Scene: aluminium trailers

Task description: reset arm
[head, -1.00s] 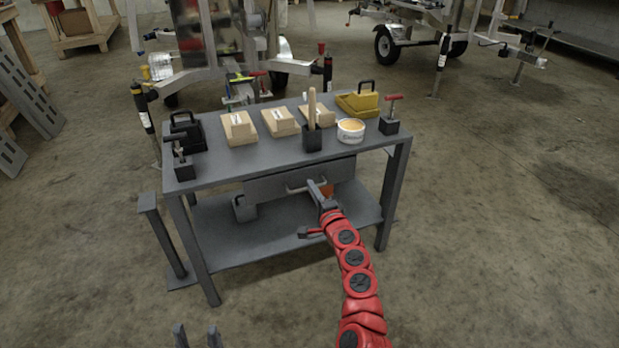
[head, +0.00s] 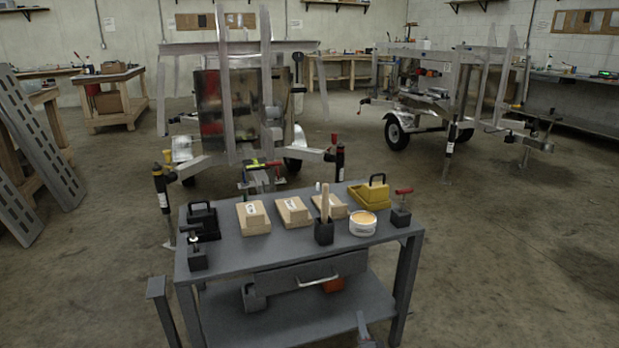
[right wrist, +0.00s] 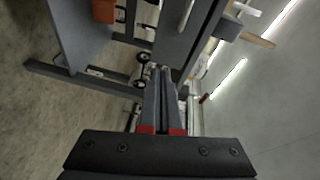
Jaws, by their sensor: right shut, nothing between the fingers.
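My right gripper (head: 362,323) shows at the bottom edge of the head view, low in front of the grey work table (head: 290,250). In the right wrist view its two fingers (right wrist: 162,102) lie together, shut and empty. The table's drawer front (head: 285,279) with its light bar handle (head: 318,282) is above and left of the gripper in the head view, apart from it. The handle also shows at the top of the right wrist view (right wrist: 185,15). My left gripper is not in view.
On the table are several wooden blocks (head: 253,217), a black cup (head: 324,233) with a stick, a tin (head: 362,223), a yellow case (head: 370,194) and clamps (head: 401,213). Trailers stand behind; the right floor is clear.

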